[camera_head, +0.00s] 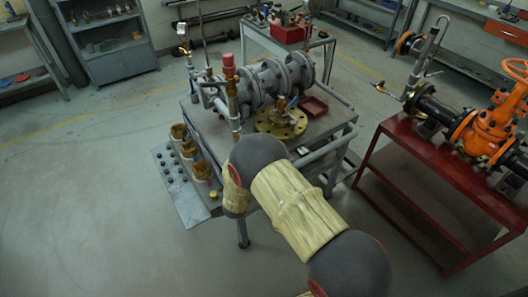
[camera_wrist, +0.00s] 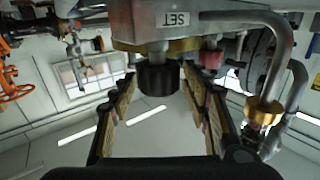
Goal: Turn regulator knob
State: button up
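In the wrist view a black regulator knob (camera_wrist: 158,76) sticks out of a grey metal body (camera_wrist: 172,20) marked SET, which appears upside down. My gripper (camera_wrist: 158,88) is open, with one finger on each side of the knob's end. A narrow gap shows on each side, and I see no clear contact. In the head view my arm reaches to the grey workbench (camera_head: 212,112) and hides my gripper and the black knob.
The bench carries grey flanged pipework (camera_head: 265,82), a red-topped brass fitting (camera_head: 229,68) and a brass flange (camera_head: 281,120). A red stand (camera_head: 405,155) with an orange valve (camera_head: 490,122) stands to the right. Open floor (camera_head: 90,190) lies to the left. A grey pipe (camera_wrist: 281,60) runs beside the SET body.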

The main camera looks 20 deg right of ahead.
jog(key=shift+o, duration=0.5)
jog(key=shift+s, duration=0.1)
jog(key=v, duration=1.2)
jog(key=shift+f, duration=0.1)
